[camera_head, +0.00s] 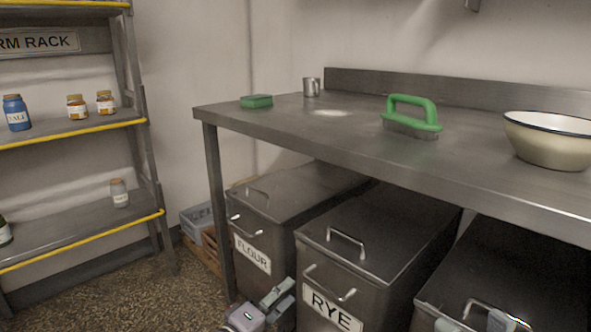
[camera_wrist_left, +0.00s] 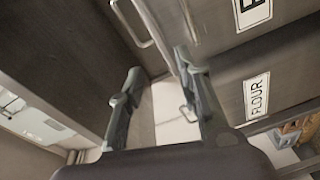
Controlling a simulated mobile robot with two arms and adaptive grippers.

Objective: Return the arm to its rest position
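My left gripper (camera_head: 280,298) is low in the head view, in front of the flour bin and left of the rye bin's front. In the left wrist view its two dark fingers (camera_wrist_left: 160,95) stand apart with nothing held between them. The flour bin's label (camera_wrist_left: 257,97) and bin handles show close beyond the fingers. At the bottom right of the head view, two pale fingertips of my right gripper (camera_head: 473,323) show apart, by the third bin's lid handle. The rest of that gripper is out of frame.
A steel table (camera_head: 300,138) stands above the flour bin (camera_head: 290,190), rye bin (camera_head: 385,235) and third bin (camera_head: 530,280). It bears a green sponge (camera_head: 256,101), metal cup (camera_head: 311,87), green-handled brush (camera_head: 411,118) and cream bowl (camera_head: 550,145). A rack (camera_head: 75,215) with jars stands left; floor before it is clear.

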